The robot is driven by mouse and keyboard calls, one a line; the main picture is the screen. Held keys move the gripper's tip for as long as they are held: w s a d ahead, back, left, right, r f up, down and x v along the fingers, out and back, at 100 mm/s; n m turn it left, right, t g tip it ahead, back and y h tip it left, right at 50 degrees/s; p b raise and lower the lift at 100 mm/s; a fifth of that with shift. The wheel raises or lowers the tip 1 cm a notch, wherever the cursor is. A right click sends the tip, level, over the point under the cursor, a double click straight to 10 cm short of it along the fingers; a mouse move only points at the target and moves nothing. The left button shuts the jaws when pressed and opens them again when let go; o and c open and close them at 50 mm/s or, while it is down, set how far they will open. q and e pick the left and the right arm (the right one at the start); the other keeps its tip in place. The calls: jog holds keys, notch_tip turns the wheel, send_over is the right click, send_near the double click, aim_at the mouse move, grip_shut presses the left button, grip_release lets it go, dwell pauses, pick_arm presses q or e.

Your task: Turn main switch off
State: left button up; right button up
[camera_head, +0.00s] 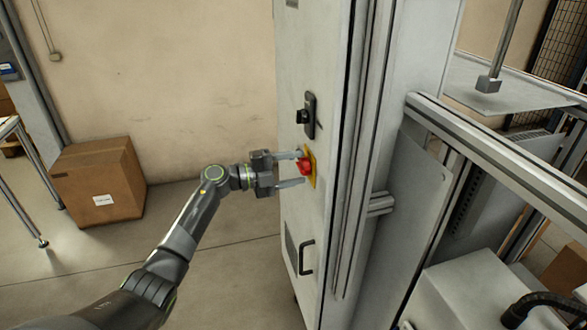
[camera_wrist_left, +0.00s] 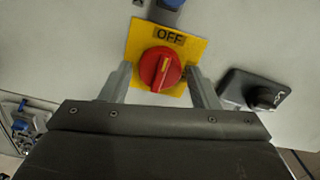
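The main switch is a red rotary knob (camera_head: 304,166) on a yellow plate (camera_head: 312,166), mounted on the side of a tall grey cabinet (camera_head: 335,100). In the left wrist view the red knob (camera_wrist_left: 160,69) sits below the word OFF on its yellow plate (camera_wrist_left: 198,48), and its light mark runs nearly upright, leaning slightly. My left gripper (camera_head: 301,168) is open, with one finger on each side of the knob. The fingers also flank the knob in the left wrist view (camera_wrist_left: 159,80); whether they touch it I cannot tell. My right gripper is not in view.
A black switch (camera_head: 308,115) is above the knob, and a black handle (camera_head: 306,256) is lower on the cabinet. A cardboard box (camera_head: 98,182) stands on the floor at left. A metal frame (camera_head: 500,155) is at right. The floor left of the cabinet is open.

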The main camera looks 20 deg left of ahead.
pick_arm(q)
jog(key=shift+o, duration=0.8)
jog(key=b+v, duration=0.7)
jog(key=v, duration=1)
jog(key=shift+s+a, duration=0.15)
jog(key=shift+a, duration=0.05)
